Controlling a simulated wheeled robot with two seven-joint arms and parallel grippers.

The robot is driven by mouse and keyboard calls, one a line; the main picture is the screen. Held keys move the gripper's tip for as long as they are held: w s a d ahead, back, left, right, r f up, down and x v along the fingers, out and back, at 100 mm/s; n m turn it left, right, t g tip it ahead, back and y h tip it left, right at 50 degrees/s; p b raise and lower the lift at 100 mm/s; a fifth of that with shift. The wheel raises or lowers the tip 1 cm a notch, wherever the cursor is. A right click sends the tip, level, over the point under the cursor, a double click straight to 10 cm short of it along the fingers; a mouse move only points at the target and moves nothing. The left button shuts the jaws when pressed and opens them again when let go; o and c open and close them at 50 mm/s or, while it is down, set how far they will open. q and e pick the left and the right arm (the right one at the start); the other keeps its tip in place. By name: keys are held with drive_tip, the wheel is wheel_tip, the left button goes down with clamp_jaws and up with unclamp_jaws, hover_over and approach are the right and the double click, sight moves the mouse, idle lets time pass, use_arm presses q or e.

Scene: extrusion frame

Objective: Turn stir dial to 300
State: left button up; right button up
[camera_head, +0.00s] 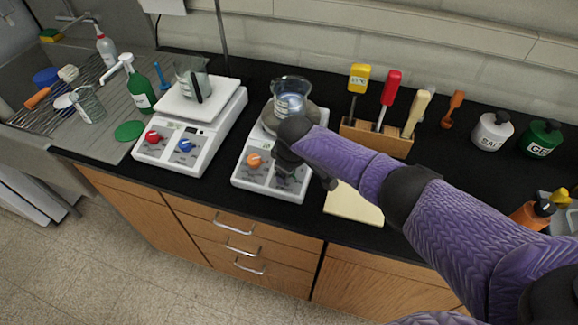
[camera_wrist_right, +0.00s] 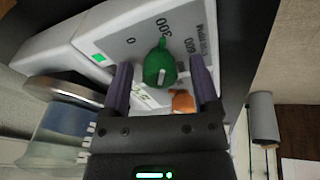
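The stirrer hot plate (camera_head: 267,197) stands in the middle of the counter in the head view, with its orange dial (camera_head: 254,160) uncovered. My right gripper (camera_head: 290,168) hangs over the right part of its panel and hides the second dial there. In the right wrist view, the green dial (camera_wrist_right: 160,68) lies between the fingertips of my right gripper (camera_wrist_right: 163,82). The gripper is open, with a gap on each side of the dial. The dial's narrow tip points toward the printed 300 (camera_wrist_right: 168,27). The orange dial (camera_wrist_right: 182,101) sits nearer the palm. My left gripper is out of view.
A beaker (camera_head: 291,97) of liquid stands on the hot plate. A cream pad (camera_head: 353,205) lies to the right. A wooden tool rack (camera_head: 375,138) stands behind.

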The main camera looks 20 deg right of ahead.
sight(292, 187)
drive_tip(key=p+v, duration=0.3)
drive_tip(key=v, duration=0.7)
drive_tip(key=shift+p, duration=0.35)
